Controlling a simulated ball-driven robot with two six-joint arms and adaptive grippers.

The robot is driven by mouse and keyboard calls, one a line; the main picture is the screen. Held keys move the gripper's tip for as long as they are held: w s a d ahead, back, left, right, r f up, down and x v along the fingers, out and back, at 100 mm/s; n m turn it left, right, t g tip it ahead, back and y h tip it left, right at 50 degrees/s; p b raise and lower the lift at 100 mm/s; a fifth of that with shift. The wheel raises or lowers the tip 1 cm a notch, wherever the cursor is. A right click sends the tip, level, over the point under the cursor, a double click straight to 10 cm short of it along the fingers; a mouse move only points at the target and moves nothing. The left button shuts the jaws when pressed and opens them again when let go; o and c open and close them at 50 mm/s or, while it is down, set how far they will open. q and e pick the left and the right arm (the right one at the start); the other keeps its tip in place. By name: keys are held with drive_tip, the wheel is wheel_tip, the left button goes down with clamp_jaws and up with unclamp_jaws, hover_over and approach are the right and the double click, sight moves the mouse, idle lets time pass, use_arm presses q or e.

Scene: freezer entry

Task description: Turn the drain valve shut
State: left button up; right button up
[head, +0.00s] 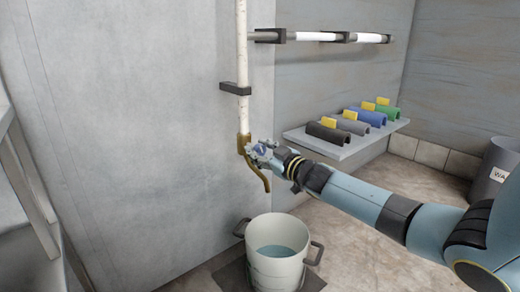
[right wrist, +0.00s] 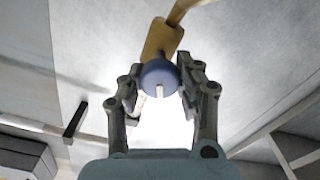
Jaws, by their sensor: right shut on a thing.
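The drain valve (head: 244,143) is a brass fitting at the lower end of a white vertical pipe, with a curved spout (head: 264,182) pointing down. Its round blue knob (right wrist: 158,74) shows in the right wrist view, in front of the brass body (right wrist: 162,38). My right gripper (head: 261,151) reaches in from the right, with its fingers closed on either side of the knob. In the head view the fingers hide most of the knob. I cannot tell how far the valve is turned. My left gripper is not in view.
A pale bucket (head: 276,270) with two handles and water in it stands below the spout on a dark mat. A wall shelf (head: 340,150) at right holds several coloured half-round sleeves with yellow tags. A grey bin (head: 492,175) stands far right. A metal rack (head: 30,170) is at left.

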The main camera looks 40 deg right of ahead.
drive_tip(key=n, duration=0.5)
drive_tip(key=shift+a+f+n, duration=0.1)
drive_tip(key=shift+f+n, duration=0.05)
drive_tip(key=shift+n, duration=0.15)
drive_tip(key=shift+n+b, duration=0.3)
drive_tip(key=shift+n, duration=0.6)
drive_tip(key=n+b, duration=0.1)
drive_tip(key=n, duration=0.2)
drive_tip(key=shift+f, duration=0.15)
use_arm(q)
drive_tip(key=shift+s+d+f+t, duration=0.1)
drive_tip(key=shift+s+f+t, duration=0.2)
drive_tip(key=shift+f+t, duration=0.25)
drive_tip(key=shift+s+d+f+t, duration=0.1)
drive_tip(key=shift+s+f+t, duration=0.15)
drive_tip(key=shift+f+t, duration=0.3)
use_arm(e)
drive_tip(key=shift+n, duration=1.3)
use_arm(q)
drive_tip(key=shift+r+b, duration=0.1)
drive_tip(key=shift+b, duration=0.2)
use_arm(e)
drive_tip(key=shift+s, duration=0.1)
drive_tip(key=o, duration=1.2)
drive_tip(key=shift+s+d, duration=0.2)
drive_tip(key=shift+s, duration=2.8)
drive_tip(key=shift+s+d, duration=0.2)
drive_tip(key=shift+s, duration=2.75)
